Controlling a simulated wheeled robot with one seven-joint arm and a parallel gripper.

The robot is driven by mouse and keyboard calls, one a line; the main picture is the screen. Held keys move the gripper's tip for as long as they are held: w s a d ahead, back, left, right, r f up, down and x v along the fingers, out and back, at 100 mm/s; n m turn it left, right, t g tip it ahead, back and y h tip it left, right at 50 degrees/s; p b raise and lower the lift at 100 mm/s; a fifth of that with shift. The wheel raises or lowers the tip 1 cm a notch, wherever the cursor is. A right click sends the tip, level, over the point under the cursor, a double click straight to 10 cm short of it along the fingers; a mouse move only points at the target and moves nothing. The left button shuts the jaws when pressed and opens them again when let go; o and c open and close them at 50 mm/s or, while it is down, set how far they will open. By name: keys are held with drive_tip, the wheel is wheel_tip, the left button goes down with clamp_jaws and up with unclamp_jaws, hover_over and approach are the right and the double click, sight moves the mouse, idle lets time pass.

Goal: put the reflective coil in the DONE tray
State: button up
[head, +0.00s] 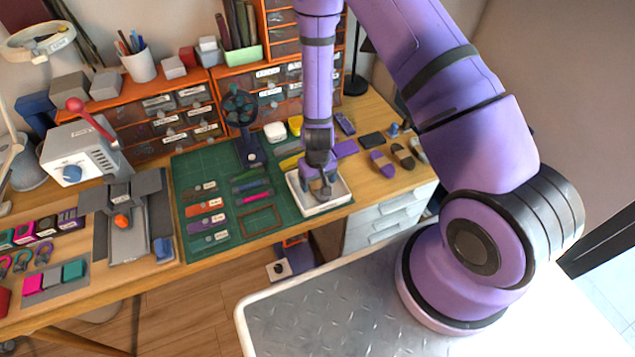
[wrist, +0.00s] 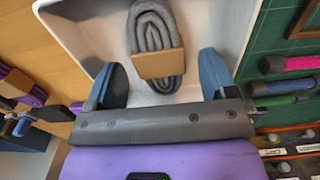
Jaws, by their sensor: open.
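A grey coil (wrist: 155,25), folded in long loops with a tan paper band round its middle, lies inside a white tray (wrist: 225,20). The white tray (head: 341,201) also shows in the head view at the right end of the green mat; I see no label on it. My gripper (wrist: 162,68) is open, with one blue-grey finger on each side of the coil's near end and gaps between fingers and coil. In the head view my gripper (head: 320,187) points down into the tray and hides most of what lies there.
A green cutting mat (head: 190,172) carries several tagged cord pieces and a brown frame (head: 262,220) left of the tray. A dark blue fan (head: 241,108) stands behind. Several small purple and dark bundles (head: 382,163) lie right of the tray. Orange drawer units (head: 180,118) line the back.

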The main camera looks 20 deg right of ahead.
wheel_tip(320, 180, up, 11)
wheel_tip(320, 180, up, 15)
drive_tip(key=t+y, duration=0.1)
hover_over(318, 184)
wheel_tip(318, 184, up, 11)
drive_tip(key=s+d+t, duration=0.1)
drive_tip(key=s+t, duration=0.1)
drive_tip(key=s, duration=0.1)
drive_tip(key=s+d+r+t, duration=0.1)
drive_tip(key=s+d+r, duration=0.1)
drive_tip(key=s+r, duration=0.6)
drive_tip(key=s+d+r+t+h, duration=0.1)
drive_tip(key=s+d+r, duration=0.2)
drive_tip(key=s+r, duration=0.5)
drive_tip(key=shift+s+d, duration=0.35)
drive_tip(key=shift+s, duration=0.75)
drive_tip(key=shift+r, duration=0.1)
